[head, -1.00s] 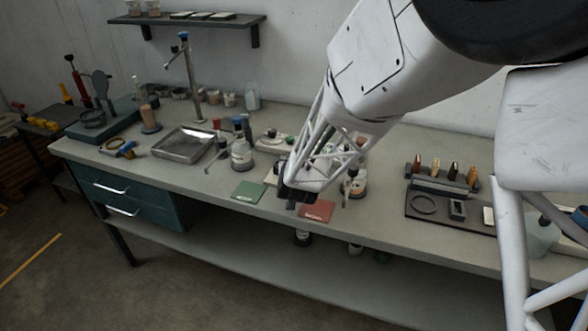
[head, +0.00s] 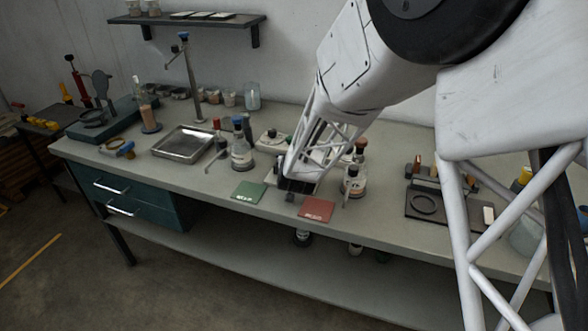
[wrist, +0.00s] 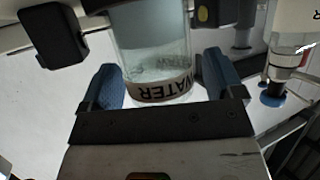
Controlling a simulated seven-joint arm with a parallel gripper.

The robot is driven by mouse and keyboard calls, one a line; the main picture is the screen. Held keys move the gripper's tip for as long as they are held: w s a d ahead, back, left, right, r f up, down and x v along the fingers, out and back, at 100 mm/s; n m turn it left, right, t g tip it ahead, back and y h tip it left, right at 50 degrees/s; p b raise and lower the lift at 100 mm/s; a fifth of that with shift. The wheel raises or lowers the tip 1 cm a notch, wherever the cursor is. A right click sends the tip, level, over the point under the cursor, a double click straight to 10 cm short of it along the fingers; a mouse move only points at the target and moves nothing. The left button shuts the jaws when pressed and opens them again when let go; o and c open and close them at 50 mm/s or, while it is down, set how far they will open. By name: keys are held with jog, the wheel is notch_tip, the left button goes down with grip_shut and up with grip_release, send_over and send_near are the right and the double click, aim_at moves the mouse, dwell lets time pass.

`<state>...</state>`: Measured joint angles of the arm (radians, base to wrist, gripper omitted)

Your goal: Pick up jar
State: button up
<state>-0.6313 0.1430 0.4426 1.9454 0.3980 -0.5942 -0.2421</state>
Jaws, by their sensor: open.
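A clear glass jar (wrist: 155,60) with a dark-lettered WATER label fills the upper middle of the wrist view. It stands between the two blue finger pads of my gripper (wrist: 163,84). The pads are apart, one on each side of the jar, and I cannot tell whether either touches it. In the head view my gripper (head: 297,187) is low over the bench's front part, between the green and red cards. I cannot make out this jar there; my arm covers that spot.
A green card (head: 249,191) and a red card (head: 317,209) lie near the bench's front edge. A stoppered bottle (head: 241,155) stands left of my gripper, and a labelled bottle (head: 356,182) stands close on its right. A metal tray (head: 183,144) lies farther left.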

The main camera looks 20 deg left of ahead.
dwell(0.4)
jog(key=c, duration=1.1)
jog(key=shift+r, duration=0.4)
jog(key=shift+d+f+v, duration=0.3)
jog(key=shift+d+v, duration=0.15)
jog(key=shift+v, duration=2.2)
jog(key=shift+d+f+v, duration=0.35)
jog(key=shift+d+v, duration=0.15)
jog(key=shift+v, duration=2.15)
jog(key=shift+d+f+v, duration=0.3)
jog(key=shift+d+v, duration=0.15)
jog(key=shift+v, duration=2.2)
